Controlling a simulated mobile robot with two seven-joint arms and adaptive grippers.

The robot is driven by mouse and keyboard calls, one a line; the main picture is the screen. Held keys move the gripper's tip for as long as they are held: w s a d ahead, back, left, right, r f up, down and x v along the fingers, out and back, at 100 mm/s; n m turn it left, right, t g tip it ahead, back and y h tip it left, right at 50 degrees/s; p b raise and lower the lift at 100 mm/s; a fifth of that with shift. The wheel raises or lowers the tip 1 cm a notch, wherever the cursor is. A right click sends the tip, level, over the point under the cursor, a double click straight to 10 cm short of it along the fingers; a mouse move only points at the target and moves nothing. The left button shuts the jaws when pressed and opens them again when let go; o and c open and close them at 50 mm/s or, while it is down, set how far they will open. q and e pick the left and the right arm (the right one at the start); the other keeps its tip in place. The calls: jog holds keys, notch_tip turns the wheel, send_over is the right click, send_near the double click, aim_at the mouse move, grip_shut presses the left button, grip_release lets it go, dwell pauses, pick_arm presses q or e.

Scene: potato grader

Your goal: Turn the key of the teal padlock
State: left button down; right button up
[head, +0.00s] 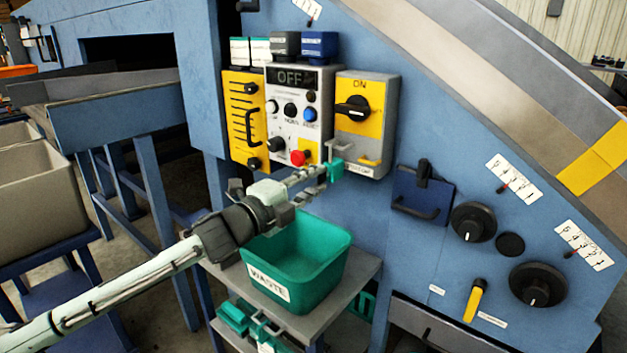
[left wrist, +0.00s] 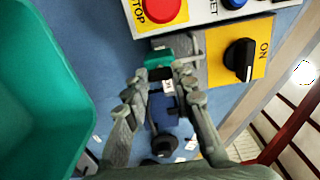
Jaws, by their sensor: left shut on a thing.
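The teal padlock (head: 336,168) hangs at the grey hasp (head: 353,158) below the yellow switch panel in the head view. It also shows in the left wrist view (left wrist: 158,58), at the far end of my fingers. My left gripper (head: 323,179) reaches it from the lower left. My right gripper is in neither view.
The rotary switch (head: 353,108) marked ON sits just above the padlock. The red stop button (head: 298,157) is close to its left. The teal waste bin (head: 325,272) stands on a shelf below my left gripper. A dark blue box (head: 422,195) is to the right.

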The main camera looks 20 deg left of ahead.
pick_arm(q)
jog(key=c, duration=1.2)
grip_release()
jog(key=shift+s, duration=0.1)
jog(key=shift+v, duration=5.9)
jog(key=shift+s, duration=0.1)
